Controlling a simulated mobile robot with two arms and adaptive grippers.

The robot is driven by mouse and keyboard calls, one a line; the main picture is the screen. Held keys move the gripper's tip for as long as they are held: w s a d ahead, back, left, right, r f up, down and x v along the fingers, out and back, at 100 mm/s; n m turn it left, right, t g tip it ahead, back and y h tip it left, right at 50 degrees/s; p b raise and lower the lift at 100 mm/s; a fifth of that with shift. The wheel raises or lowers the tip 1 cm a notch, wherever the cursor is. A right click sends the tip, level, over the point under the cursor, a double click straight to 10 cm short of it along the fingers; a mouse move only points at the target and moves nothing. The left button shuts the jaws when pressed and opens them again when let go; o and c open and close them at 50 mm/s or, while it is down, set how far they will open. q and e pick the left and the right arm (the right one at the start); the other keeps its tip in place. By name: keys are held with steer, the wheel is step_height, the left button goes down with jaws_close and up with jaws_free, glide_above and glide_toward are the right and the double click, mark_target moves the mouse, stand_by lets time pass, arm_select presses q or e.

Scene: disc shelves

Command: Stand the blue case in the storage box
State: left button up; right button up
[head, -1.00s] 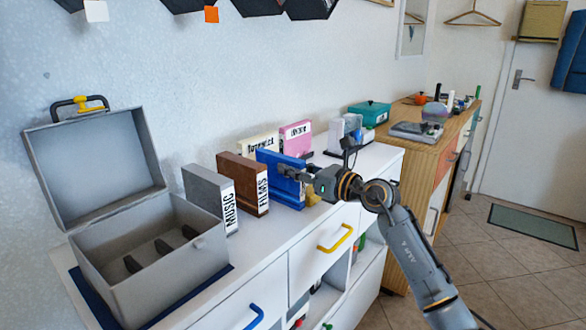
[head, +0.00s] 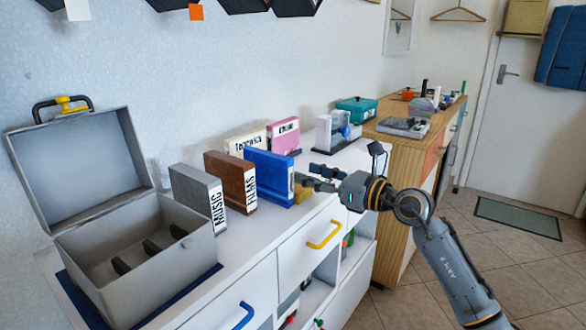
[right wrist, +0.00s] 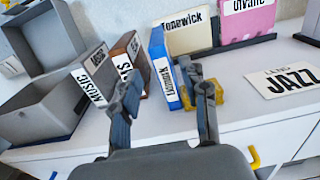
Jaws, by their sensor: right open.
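The blue case (head: 268,178) stands upright on the white cabinet, to the right of the brown FILMS case. In the right wrist view the blue case (right wrist: 158,60) shows its labelled spine between my fingers' directions. My right gripper (head: 312,179) is open and empty, just right of the blue case and apart from it; its two fingers (right wrist: 165,85) are spread in the wrist view. The grey storage box (head: 150,285) stands open at the left, lid tilted back, with several dark dividers inside. My left gripper is not in view.
The grey MUSIC case (head: 195,197) and brown FILMS case (head: 228,180) stand between box and blue case. Cream (head: 243,143) and pink (head: 284,137) cases stand behind. A JAZZ card (right wrist: 282,80) lies flat at the right in the wrist view.

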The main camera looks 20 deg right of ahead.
steer(key=s+d+f+m+t+h, duration=0.1)
steer(key=s+d+f+m+h, duration=0.3)
steer(key=f+m, duration=0.6)
steer(key=s+d+f+m+h, duration=0.1)
steer(key=s+f+m+h, duration=0.5)
steer(key=m, duration=0.7)
steer(key=s+d+f+m+t+h, duration=0.1)
steer(key=s+d+f+m+h, duration=0.3)
steer(key=f+m, duration=0.65)
steer(key=s+a+f+m+g, duration=0.3)
steer(key=s+f+m+g, duration=0.25)
steer(key=s+f, duration=0.45)
steer(key=s+a+f+m+g+y, duration=0.1)
steer(key=s+a+f+g, duration=0.2)
steer(key=s+f, duration=0.2)
steer(key=s+a+f+m+g+y, duration=0.1)
steer(key=s+a+f+g, duration=0.3)
steer(key=s, duration=0.5)
steer(key=shift+s+a+f+m+y, duration=0.2)
steer(key=shift+s+f+m+y, duration=0.15)
steer(key=shift+y, duration=0.25)
steer(key=shift+w+g, duration=0.1)
steer(key=shift+g, duration=0.15)
